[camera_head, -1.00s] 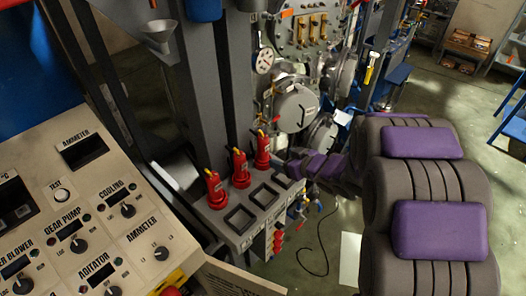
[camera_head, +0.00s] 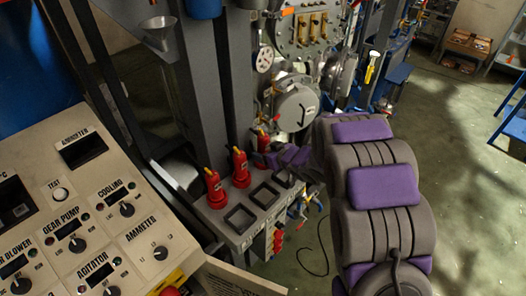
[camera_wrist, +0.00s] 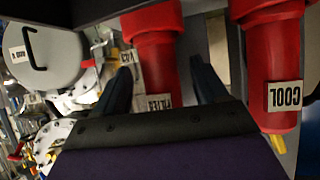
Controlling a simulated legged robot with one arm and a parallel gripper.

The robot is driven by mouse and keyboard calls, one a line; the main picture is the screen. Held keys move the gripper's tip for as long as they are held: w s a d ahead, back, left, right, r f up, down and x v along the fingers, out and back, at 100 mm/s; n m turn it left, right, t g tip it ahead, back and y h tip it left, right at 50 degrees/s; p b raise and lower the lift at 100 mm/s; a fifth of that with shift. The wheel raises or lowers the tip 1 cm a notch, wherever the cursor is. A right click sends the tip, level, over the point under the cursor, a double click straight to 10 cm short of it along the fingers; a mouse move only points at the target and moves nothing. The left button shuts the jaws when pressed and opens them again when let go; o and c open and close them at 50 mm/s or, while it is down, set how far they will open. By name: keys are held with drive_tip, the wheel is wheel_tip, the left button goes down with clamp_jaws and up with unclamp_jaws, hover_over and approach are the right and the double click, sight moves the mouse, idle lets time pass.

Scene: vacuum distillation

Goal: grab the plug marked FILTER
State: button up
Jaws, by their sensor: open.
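Three red plugs stand upright in a row on a grey socket box in the head view. The plug marked FILTER (camera_wrist: 155,62) hangs upside down in the wrist view, its label near the palm. It appears to be the farthest plug (camera_head: 261,143) in the head view, partly hidden by my gripper. My gripper (camera_head: 278,157) reaches it from the right. In the wrist view my gripper (camera_wrist: 160,75) is open, one dark finger on each side of the FILTER plug, with gaps visible. Whether anything touches is unclear.
The plug marked COOL (camera_wrist: 272,70) is close beside the right finger in the wrist view. The nearest red plug (camera_head: 214,189) stands farther left. Empty square sockets (camera_head: 240,218) lie in front on the box. A control panel (camera_head: 90,215) fills the lower left.

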sight(267, 144)
drive_tip(key=x, duration=0.2)
drive_tip(key=shift+w+a+f, duration=0.1)
drive_tip(key=shift+w+a, duration=0.1)
drive_tip(key=c, duration=1.2)
drive_tip(key=shift+c, duration=0.2)
wheel_tip(267, 144, up, 4)
drive_tip(key=p, duration=0.3)
drive_tip(key=shift+f+p, duration=0.15)
drive_tip(key=shift+p, duration=0.25)
drive_tip(key=s+d+b, duration=0.1)
drive_tip(key=s+b, duration=0.5)
drive_tip(key=s, duration=0.7)
drive_tip(key=shift+s+d+r+b, duration=0.35)
drive_tip(key=shift+r, duration=0.05)
drive_tip(key=shift+s+b, duration=0.1)
drive_tip(key=shift+b, duration=0.45)
drive_tip(key=s+b, duration=0.1)
drive_tip(key=b, duration=0.4)
drive_tip(key=shift+s+d+r, duration=0.15)
drive_tip(key=shift+s+r, duration=0.05)
drive_tip(key=shift+s, duration=0.2)
